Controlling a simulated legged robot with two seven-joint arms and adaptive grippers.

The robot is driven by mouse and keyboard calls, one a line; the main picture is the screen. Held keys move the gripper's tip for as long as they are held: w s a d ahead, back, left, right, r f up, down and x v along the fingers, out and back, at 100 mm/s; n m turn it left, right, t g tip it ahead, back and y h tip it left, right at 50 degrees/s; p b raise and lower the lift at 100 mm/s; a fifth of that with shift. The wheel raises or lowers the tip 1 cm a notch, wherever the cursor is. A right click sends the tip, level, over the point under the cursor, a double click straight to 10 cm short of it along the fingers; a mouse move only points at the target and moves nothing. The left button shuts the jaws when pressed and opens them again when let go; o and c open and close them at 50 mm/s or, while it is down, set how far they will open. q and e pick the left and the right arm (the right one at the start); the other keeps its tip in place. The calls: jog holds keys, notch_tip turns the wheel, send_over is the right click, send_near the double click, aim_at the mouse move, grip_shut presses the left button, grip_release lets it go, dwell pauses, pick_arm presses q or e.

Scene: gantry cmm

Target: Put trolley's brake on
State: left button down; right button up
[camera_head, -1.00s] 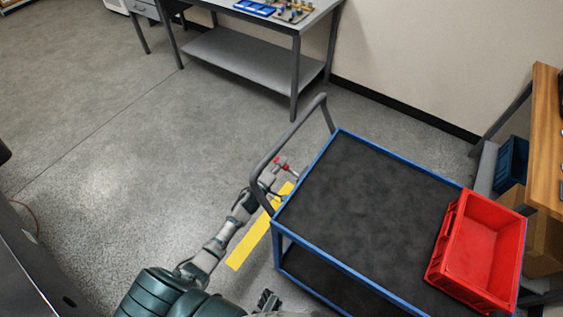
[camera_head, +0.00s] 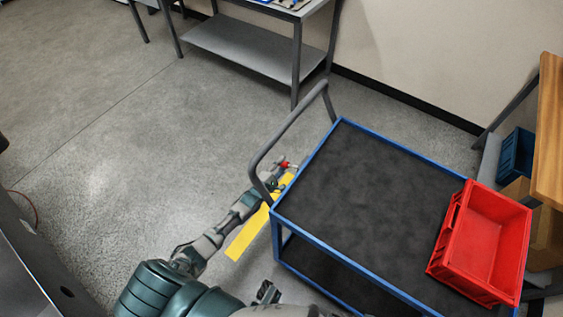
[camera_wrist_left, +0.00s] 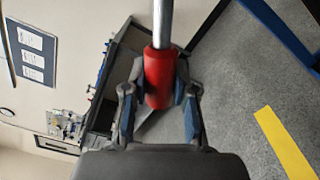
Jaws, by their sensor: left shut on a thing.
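The blue-framed trolley (camera_head: 380,273) with a dark top and a grey push handle (camera_head: 290,128) stands right of centre in the head view. My left gripper (camera_head: 279,178) is low beside its handle end. It is shut on the red grip (camera_wrist_left: 159,76) of a metal rod (camera_wrist_left: 163,22), which looks like the brake lever. The red grip also shows in the head view (camera_head: 284,164). The rod's far end is out of the wrist view. A dark piece at the bottom of the head view looks like my right gripper (camera_head: 268,293); its jaws are unclear.
A red crate (camera_head: 438,262) sits on the trolley's right end. A yellow strip (camera_head: 245,236) lies on the floor under my left arm. A grey bench (camera_head: 250,50) stands at the back and a wooden-topped table (camera_head: 549,140) at the right. The floor left is clear.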

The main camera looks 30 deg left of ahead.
pick_arm(q)
jog(key=shift+s+d+f+n, duration=0.15)
jog(key=shift+f+n, duration=0.25)
jog(key=shift+f, duration=0.05)
pick_arm(e)
jog(key=shift+r, duration=0.8)
pick_arm(q)
jog(key=c, duration=1.1)
grip_release()
jog(key=shift+o, duration=1)
jog(key=shift+f, duration=0.1)
pick_arm(e)
jog(key=shift+w, duration=0.1)
pick_arm(q)
jog(key=s+a, duration=0.1)
jog(key=s, duration=1)
jog(key=shift+s+a, duration=0.35)
jog(key=shift+a, duration=0.05)
